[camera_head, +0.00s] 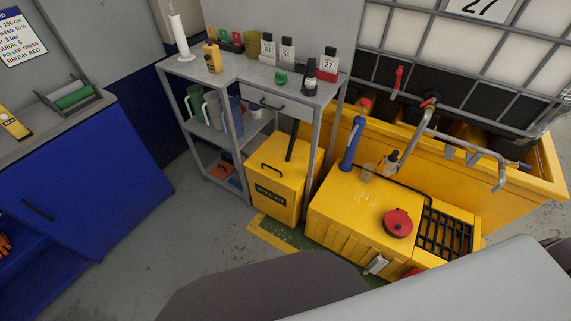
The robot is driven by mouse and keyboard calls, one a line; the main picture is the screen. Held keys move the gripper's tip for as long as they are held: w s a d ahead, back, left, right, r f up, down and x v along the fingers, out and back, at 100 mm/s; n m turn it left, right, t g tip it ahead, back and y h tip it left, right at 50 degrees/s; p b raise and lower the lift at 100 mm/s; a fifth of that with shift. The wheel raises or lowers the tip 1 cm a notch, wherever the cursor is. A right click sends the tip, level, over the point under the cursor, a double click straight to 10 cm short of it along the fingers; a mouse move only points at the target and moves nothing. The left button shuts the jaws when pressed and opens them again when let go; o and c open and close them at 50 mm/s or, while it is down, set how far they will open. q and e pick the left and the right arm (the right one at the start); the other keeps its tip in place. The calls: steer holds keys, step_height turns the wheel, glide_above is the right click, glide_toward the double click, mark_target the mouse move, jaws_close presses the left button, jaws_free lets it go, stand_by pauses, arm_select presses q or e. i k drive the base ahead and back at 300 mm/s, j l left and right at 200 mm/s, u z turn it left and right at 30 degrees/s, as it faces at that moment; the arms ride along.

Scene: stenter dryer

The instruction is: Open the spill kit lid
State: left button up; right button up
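The spill kit is a yellow box (276,203) with a dark label on its front. It stands on the floor partly under the right end of the grey shelf unit. Its yellow lid (297,164) lies flat and looks shut, with a black handle (273,167) near its front left edge. Neither of my grippers shows in the head view.
A yellow unit (352,208) with a red cap (398,222) and black grille stands close right. The grey shelf unit (228,78) holds bottles and jugs. A blue cabinet (90,185) is left. Grey floor (190,215) is clear in front left of the box.

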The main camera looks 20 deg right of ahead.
mark_target(269, 161)
steer(key=i+j+z, duration=0.25)
steer(key=z, duration=0.2)
steer(key=i+j+z, duration=0.1)
steer(key=j+z, duration=0.35)
steer(key=i+j+z, duration=0.15)
steer(key=j+z, duration=0.15)
steer(key=j, duration=0.35)
steer(key=j+z, duration=0.35)
steer(key=j, duration=0.25)
steer(key=i, duration=0.05)
